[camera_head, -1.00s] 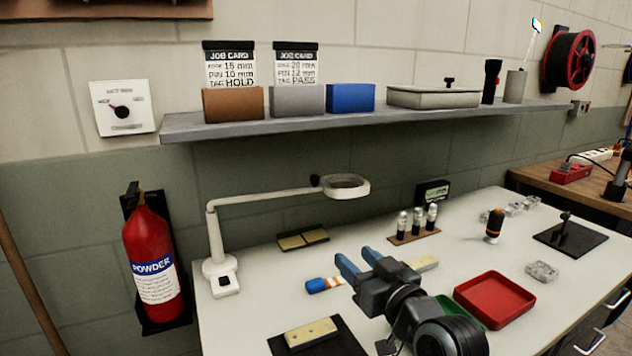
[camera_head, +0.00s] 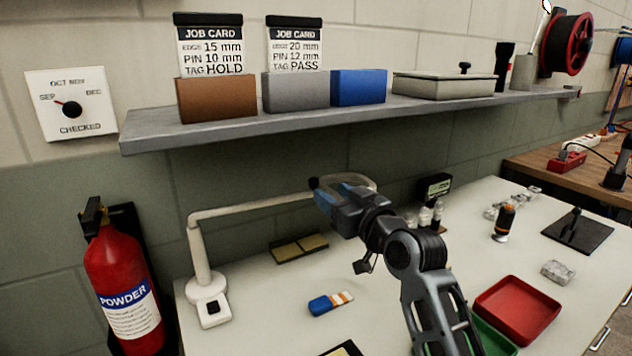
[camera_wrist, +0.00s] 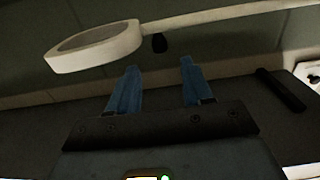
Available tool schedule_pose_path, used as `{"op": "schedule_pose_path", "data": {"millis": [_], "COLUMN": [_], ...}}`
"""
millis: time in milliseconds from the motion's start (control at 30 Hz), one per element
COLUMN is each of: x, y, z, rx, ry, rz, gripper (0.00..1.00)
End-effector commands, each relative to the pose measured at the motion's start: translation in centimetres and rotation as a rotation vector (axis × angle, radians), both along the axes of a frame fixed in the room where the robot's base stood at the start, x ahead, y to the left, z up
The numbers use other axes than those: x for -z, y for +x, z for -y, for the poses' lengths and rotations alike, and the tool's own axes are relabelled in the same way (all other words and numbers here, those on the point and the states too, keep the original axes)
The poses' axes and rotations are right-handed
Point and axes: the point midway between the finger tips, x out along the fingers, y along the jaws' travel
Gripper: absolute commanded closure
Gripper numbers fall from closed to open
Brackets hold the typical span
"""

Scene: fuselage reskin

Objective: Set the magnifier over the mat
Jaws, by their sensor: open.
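In the wrist view the ring (camera_wrist: 95,48) is beyond and left of my gripper (camera_wrist: 158,68), and a small black knob (camera_wrist: 160,43) shows just past the fingertips. The blue fingers are open with nothing between them; contact with the magnifier cannot be told.
The shelf (camera_head: 245,122) overhangs the bench back. A blue and orange-striped item (camera_head: 330,303), a tan-topped block (camera_head: 298,247) and a red tray (camera_head: 517,310) lie on the bench. Small bottles stand right of my gripper. The bench's front left is clear.

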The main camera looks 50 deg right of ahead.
Motion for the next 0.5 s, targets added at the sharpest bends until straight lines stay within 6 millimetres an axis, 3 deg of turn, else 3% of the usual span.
{"op": "schedule_pose_path", "data": {"millis": [300,500], "x": [-0.2,-0.1], "y": [4.7,6.1], "z": [1.3,1.7], "rx": [0.0,-0.001], "ry": [0.0,-0.001], "rz": [0.0,0.0], "gripper": [0.5,0.5]}}
